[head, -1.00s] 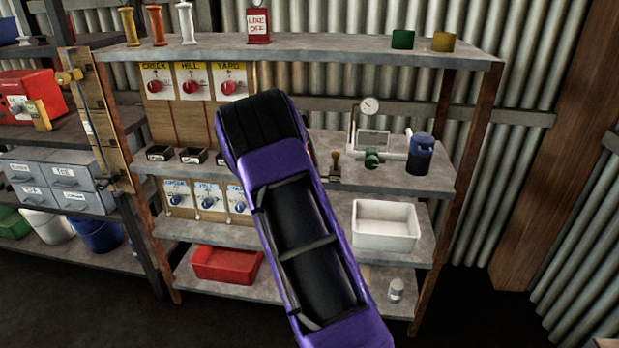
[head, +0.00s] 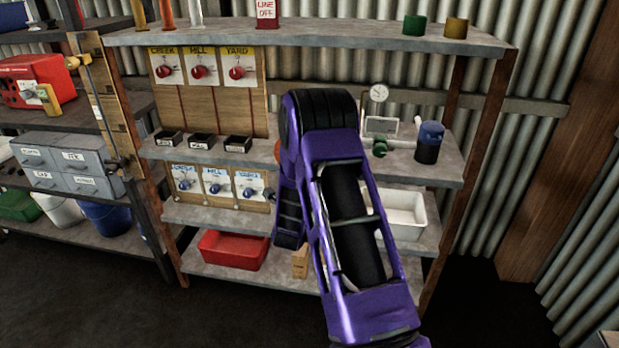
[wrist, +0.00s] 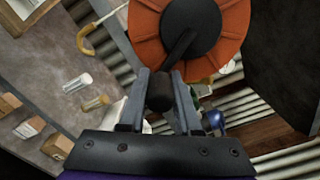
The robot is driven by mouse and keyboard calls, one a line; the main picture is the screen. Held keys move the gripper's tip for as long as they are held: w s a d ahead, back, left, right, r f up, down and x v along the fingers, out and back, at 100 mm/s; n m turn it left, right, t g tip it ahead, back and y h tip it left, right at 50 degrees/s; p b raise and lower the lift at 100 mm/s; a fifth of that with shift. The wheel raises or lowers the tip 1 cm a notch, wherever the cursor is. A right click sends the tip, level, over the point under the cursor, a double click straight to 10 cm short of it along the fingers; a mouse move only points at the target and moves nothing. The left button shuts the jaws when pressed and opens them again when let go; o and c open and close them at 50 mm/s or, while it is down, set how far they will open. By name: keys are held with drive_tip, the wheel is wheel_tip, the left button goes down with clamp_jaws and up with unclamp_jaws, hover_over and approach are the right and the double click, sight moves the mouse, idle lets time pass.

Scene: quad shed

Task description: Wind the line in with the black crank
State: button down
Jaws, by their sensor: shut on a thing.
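An orange reel (wrist: 143,35) with a dark round hub (wrist: 192,28) fills the top of the wrist view. The black crank (wrist: 180,48) reaches from the hub down to a dark knob (wrist: 159,92). My gripper (wrist: 160,90) has a finger on each side of this knob and is shut on it. In the head view only a small orange edge of the reel (head: 277,150) shows beside my purple arm, which hides the rest. The line itself cannot be made out.
The shelf's panel with red CREEK, HILL and YARD knobs (head: 202,72) is left of my arm. Blue knobs (head: 214,188) sit below. A red tray (head: 233,249) and a white basin (head: 405,214) stand on lower shelves. A blue-topped container (head: 429,142) is at right. The floor in front is clear.

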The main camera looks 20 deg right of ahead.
drive_tip(key=shift+w+a, duration=0.15)
drive_tip(key=shift+a, duration=0.1)
drive_tip(key=c, duration=0.6)
unclamp_jaws()
drive_tip(key=shift+d, duration=0.1)
drive_tip(key=v, duration=1.7)
drive_tip(key=shift+s, duration=0.25)
